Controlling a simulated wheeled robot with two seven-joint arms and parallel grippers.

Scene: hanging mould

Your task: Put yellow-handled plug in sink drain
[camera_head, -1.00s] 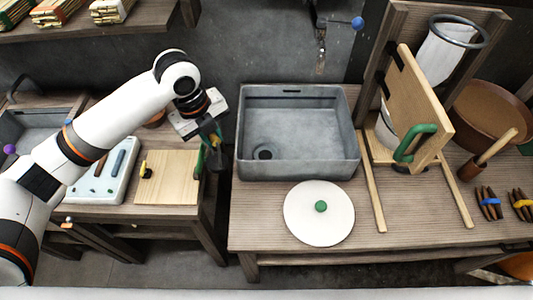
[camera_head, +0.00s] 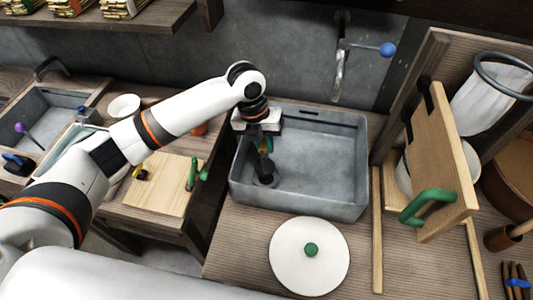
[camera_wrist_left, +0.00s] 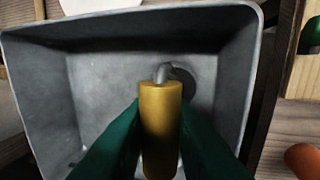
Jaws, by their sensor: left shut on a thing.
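My left gripper (camera_head: 264,158) is lowered into the grey sink (camera_head: 330,165), at its left side. It is shut on the plug's yellow handle (camera_wrist_left: 160,125), which fills the space between its green fingers in the left wrist view. A grey stem leads from the handle to a dark round shape (camera_wrist_left: 184,82) at the sink floor. The black plug (camera_head: 266,177) sits low under the fingers, where the drain is. The drain is covered from sight, and I cannot tell whether the plug is seated in it. My right gripper is not in view.
A white lid with a green knob (camera_head: 309,256) lies in front of the sink. A wooden stand with a green-handled board (camera_head: 443,165) rises to the right. A cutting board (camera_head: 158,190) lies left. A tap with a blue ball (camera_head: 387,50) hangs behind.

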